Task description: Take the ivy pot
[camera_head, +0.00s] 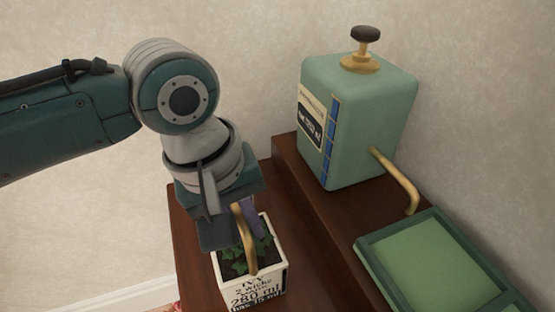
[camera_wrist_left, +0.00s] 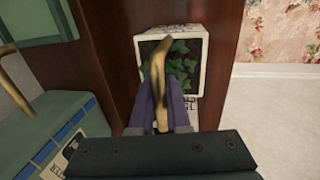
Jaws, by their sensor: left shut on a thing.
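The ivy pot (camera_head: 262,283) is a white square pot with black lettering, dark soil and green leaves, at the bottom middle of the head view. It also shows at the top middle of the left wrist view (camera_wrist_left: 142,79). A curved brass handle (camera_head: 245,238) rises over it. My left gripper (camera_head: 250,218) is directly above the pot, its purple fingers shut on this brass handle. In the left wrist view the handle (camera_wrist_left: 158,70) passes between the fingers. The gripper hides part of the pot. I cannot tell whether the pot touches the wood below. My right gripper is not in view.
A green tank (camera_head: 375,125) with a brass spout (camera_head: 395,178) stands on a raised dark wooden step right of the pot. A green tray (camera_head: 430,270) lies in front of it. Walls close off the back and right. The lower wooden surface (camera_head: 190,240) is bare left of the pot.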

